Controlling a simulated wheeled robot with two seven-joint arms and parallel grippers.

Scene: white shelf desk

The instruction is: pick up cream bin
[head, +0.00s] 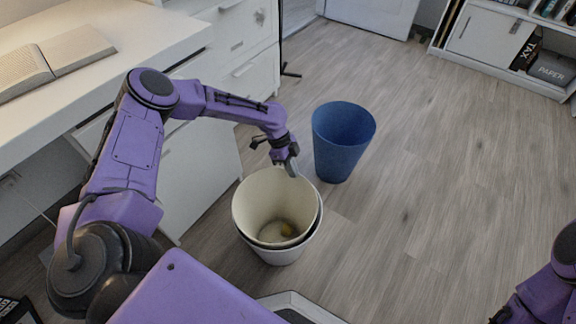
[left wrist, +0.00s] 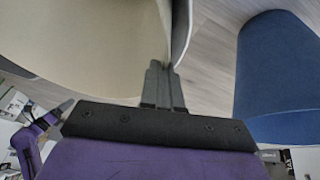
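The cream bin (head: 262,196) stands on the floor in the head view, inside or against a whiter bin (head: 283,257) whose rim and lower wall show below it. My left gripper (head: 291,168) is at the far rim of the cream bin. In the left wrist view the fingers (left wrist: 163,85) are close together on the rim, with the cream wall (left wrist: 75,45) filling the left side. They look shut on it. My right gripper is out of view; only part of my right arm shows at the lower right.
A blue bin (head: 341,143) stands just behind and right of the cream bin; it also shows in the left wrist view (left wrist: 278,70). A white desk (head: 110,35) with drawers is on the left. A low bookshelf (head: 490,42) is far right. The wooden floor at right is clear.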

